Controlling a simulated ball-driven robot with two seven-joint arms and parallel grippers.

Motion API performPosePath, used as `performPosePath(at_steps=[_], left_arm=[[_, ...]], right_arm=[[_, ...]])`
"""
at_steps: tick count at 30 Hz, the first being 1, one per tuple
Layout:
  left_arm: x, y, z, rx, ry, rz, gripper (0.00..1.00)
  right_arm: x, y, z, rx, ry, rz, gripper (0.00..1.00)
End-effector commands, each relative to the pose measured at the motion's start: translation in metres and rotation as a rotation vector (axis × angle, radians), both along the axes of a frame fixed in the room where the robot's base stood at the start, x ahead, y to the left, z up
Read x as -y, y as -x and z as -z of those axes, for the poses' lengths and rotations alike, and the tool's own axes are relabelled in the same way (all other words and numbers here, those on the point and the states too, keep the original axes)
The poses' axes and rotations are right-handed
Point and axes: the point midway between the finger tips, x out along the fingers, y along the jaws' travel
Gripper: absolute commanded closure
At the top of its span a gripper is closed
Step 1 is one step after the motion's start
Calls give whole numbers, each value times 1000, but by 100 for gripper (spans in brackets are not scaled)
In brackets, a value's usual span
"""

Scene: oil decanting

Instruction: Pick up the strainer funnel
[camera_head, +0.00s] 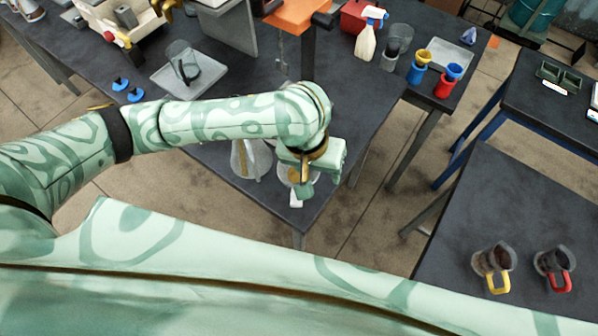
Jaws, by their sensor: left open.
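My left gripper (303,186) reaches in from the left and hangs over the near corner of the dark table, its jaws open and pointing down. A clear, rounded vessel (285,172) shows partly behind and under the jaws; I cannot tell if they touch it. A clear conical vessel (246,160) with something yellowish inside stands just left of the gripper, partly hidden by my arm. I cannot tell for certain which of these is the strainer funnel. My right gripper is not in view.
A grey tray (164,85) with a clear beaker lies further back. A spray bottle (367,40), blue-and-yellow (417,72) and red-and-blue (444,86) containers stand at the table's back right. Two handled jugs, one yellow-handled (491,264) and one red-handled (552,264), stand on another table.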

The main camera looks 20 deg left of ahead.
Motion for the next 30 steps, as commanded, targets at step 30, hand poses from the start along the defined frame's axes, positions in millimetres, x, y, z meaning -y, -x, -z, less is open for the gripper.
performPosePath(at_steps=[30], left_arm=[[-47, -8, 124, -122, -179, -255, 47]], right_arm=[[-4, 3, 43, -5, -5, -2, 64]])
